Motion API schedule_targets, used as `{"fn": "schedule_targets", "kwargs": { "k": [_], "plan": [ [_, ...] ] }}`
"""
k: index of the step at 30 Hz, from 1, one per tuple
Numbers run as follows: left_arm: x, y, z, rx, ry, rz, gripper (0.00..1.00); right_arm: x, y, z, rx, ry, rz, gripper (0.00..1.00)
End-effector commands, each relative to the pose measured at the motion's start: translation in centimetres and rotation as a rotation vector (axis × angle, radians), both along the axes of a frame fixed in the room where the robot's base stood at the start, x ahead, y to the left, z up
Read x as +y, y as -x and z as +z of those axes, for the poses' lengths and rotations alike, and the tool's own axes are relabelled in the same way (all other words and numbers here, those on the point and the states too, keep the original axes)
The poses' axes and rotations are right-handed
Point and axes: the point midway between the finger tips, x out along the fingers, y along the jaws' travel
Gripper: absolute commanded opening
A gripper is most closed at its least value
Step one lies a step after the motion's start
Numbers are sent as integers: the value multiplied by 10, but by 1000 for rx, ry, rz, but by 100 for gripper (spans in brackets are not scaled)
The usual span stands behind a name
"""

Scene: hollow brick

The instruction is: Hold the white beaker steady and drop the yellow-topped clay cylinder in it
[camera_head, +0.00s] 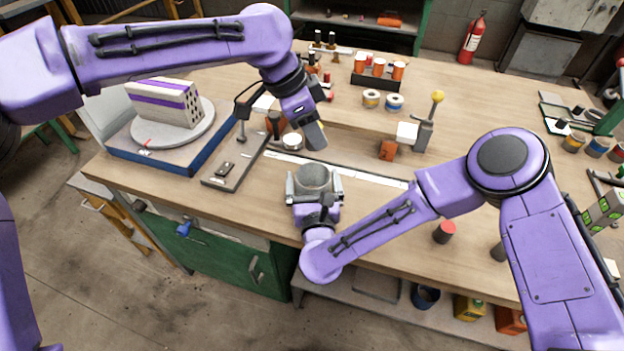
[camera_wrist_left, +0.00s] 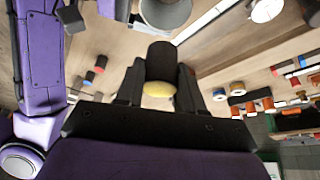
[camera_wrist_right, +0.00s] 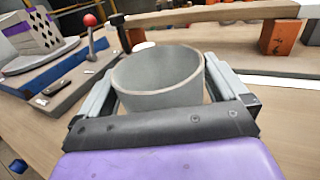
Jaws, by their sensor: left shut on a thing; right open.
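The white beaker (camera_head: 314,180), greyish in this light, stands upright on the table. My right gripper (camera_head: 315,186) is open, with one finger on each side of the beaker. In the right wrist view the beaker (camera_wrist_right: 160,88) looks empty, with a small gap beside the right finger; contact at the left is unclear. My left gripper (camera_head: 314,135) is above and just behind the beaker. It is shut on a dark clay cylinder (camera_wrist_left: 162,60) with a yellow top (camera_wrist_left: 158,89). The beaker's rim (camera_wrist_left: 165,14) shows past the cylinder in the left wrist view.
A turntable (camera_head: 160,140) with a striped hollow brick (camera_head: 165,102) stands at the left. A long rail on small blocks (camera_head: 388,150) runs behind the beaker. A red-topped cylinder (camera_head: 445,232) stands to the right, beyond my right forearm. Orange-topped jars (camera_head: 379,68) are at the back.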

Motion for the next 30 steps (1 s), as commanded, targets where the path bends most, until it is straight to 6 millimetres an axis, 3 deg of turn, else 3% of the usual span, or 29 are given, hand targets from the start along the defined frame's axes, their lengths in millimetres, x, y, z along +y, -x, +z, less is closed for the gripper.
{"fn": "schedule_targets", "kwargs": {
  "k": [10, 15, 20, 30],
  "plan": [
    [0, 0, 0, 0, 0, 0, 5, 0, -6, 0, 1, 1, 0, 97],
    [0, 0, 0, 0, 0, 0, 5, 0, -5, 0, 1, 1, 1, 45],
    [0, 0, -5, 0, 0, 0, 5, 1, -5, 0, 1, 1, 1, 45],
    [0, 0, -34, 1, 0, 1, 5, 1, -5, 0, 1, 1, 1, 45]
  ]
}}
